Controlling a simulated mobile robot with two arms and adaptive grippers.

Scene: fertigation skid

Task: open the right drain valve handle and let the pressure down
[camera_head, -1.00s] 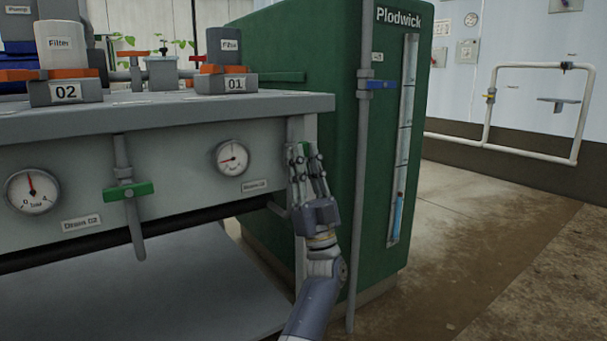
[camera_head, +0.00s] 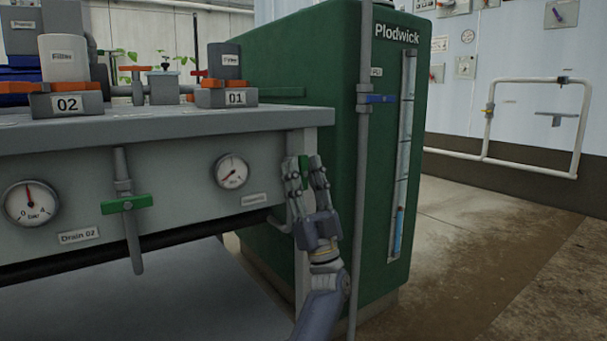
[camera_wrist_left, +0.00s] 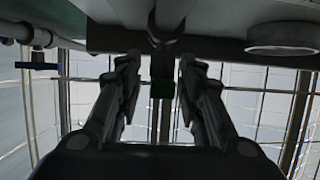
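The right drain valve's green handle (camera_head: 304,166) shows between the fingers of my left gripper (camera_head: 304,168), at the right end of the skid front; the fingers hide much of it. In the left wrist view, the fingers (camera_wrist_left: 158,75) stand apart on either side of the dark valve stem, with the green handle (camera_wrist_left: 161,89) between them and gaps on both sides. My right gripper is not in view.
The skid's table top (camera_head: 200,121) overhangs the valves. A grey upright pipe with a blue lever (camera_head: 378,99) stands right of my gripper, before the green Plodwick tank (camera_head: 345,60). The floor (camera_head: 470,220) to the right is clear.

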